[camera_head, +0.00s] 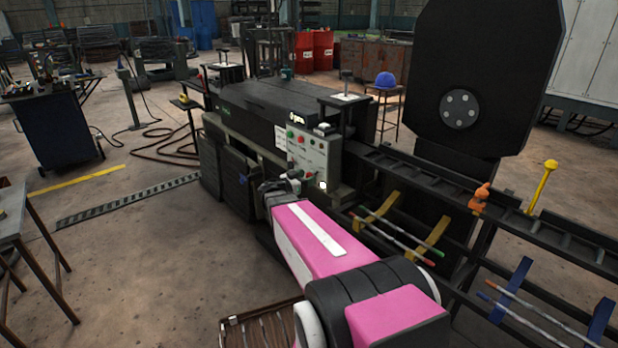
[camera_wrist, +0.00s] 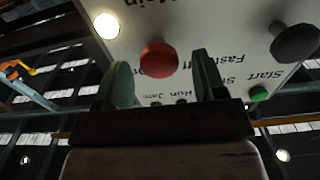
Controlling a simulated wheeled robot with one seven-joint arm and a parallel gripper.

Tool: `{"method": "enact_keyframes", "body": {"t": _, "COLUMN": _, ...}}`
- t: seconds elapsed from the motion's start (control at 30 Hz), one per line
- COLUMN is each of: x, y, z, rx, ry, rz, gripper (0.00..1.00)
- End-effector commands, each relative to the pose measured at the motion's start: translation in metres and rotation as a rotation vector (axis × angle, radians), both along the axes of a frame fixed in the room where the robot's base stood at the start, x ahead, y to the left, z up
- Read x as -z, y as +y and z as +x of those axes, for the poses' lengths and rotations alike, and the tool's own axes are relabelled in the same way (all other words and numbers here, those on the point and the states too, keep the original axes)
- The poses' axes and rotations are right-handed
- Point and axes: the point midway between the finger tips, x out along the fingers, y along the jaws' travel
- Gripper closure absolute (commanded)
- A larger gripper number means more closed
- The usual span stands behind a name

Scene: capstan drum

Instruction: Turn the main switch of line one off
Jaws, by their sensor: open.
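The light control panel (camera_head: 316,158) stands on the dark machine, with buttons and a lamp. In the wrist view, upside-down lettering with "Main" (camera_wrist: 150,4) is cut off by the top edge. I cannot make out which control is the main switch; it may be outside the wrist view or behind my gripper. In the head view my gripper (camera_head: 296,176) is at the panel's lower left.
Close by on the panel are a lit white lamp (camera_wrist: 107,25), a black knob (camera_wrist: 295,42) and a green button (camera_wrist: 258,94). A dark rail frame (camera_head: 400,167) with coloured rods runs right of the panel.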

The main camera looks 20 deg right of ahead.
Motion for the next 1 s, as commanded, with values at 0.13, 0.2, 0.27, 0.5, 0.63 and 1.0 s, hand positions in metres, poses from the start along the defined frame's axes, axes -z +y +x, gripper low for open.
{"method": "enact_keyframes", "body": {"t": 0.13, "x": 0.0, "y": -0.013, "z": 0.005, "rx": 0.001, "ry": 0.0, "rz": 0.0, "gripper": 0.36}}
{"method": "enact_keyframes", "body": {"t": 0.2, "x": 0.0, "y": -0.016, "z": 0.006, "rx": 0.0, "ry": 0.0, "rz": 0.0, "gripper": 0.36}}
{"method": "enact_keyframes", "body": {"t": 0.27, "x": 0.0, "y": -0.017, "z": 0.006, "rx": 0.0, "ry": 0.0, "rz": 0.001, "gripper": 0.36}}
{"method": "enact_keyframes", "body": {"t": 0.5, "x": 0.0, "y": -0.018, "z": 0.007, "rx": 0.0, "ry": 0.0, "rz": 0.001, "gripper": 0.36}}
{"method": "enact_keyframes", "body": {"t": 0.63, "x": 0.0, "y": -0.018, "z": 0.006, "rx": 0.0, "ry": 0.0, "rz": 0.001, "gripper": 0.72}}
{"method": "enact_keyframes", "body": {"t": 1.0, "x": 0.0, "y": -0.018, "z": 0.006, "rx": 0.0, "ry": 0.026, "rz": -0.008, "gripper": 0.83}}
